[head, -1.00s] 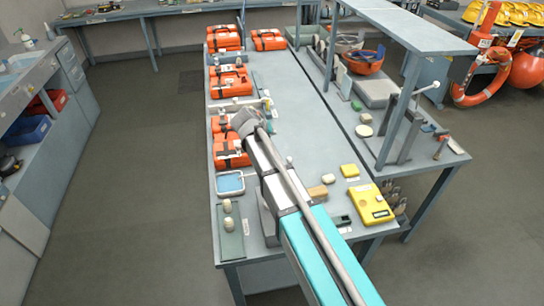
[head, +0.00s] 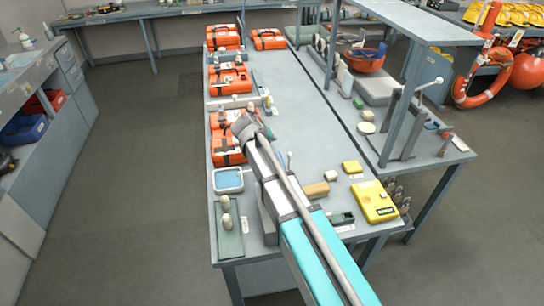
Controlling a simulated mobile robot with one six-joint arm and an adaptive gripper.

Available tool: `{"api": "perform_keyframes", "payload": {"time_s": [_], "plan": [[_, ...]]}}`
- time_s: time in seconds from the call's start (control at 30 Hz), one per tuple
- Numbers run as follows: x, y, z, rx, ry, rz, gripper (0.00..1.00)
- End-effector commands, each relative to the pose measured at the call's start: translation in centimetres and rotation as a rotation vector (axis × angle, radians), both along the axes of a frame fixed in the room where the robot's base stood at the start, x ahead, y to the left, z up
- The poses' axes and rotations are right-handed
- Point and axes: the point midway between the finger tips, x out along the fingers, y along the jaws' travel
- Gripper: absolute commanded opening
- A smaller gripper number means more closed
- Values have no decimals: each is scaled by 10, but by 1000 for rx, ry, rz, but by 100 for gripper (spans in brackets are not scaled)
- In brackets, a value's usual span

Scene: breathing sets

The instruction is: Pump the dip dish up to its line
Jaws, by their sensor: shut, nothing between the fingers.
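The dip dish (head: 229,191) is a shallow pale square tray with blue liquid, near the left edge of the workbench. Its line and exact liquid level are too small to read. My gripper (head: 250,124) is at the far end of my arm, beyond the dish and above the bench beside the orange packs. It is shut and empty; its fingers are small and partly hidden by my wrist. A small upright white and green item (head: 267,104) stands just beyond it; I cannot tell whether it is a pump.
Orange packs (head: 230,83) line the left side of the bench. A green mat (head: 231,243) with two pale rounded pieces lies at the front left. A yellow case (head: 375,203) is at front right. The bench middle right of my arm is largely clear.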

Motion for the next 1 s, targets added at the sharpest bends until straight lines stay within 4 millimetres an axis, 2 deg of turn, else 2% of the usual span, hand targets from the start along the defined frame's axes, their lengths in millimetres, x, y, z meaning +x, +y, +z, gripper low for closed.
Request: {"api": "perform_keyframes", "payload": {"time_s": [0.1, 0.4, 1.0], "plan": [[0, 0, -14, 0, 0, 0, 0], [0, 0, -32, 0, 0, 0, 0], [0, 0, -35, 0, 0, 0, 0]]}}
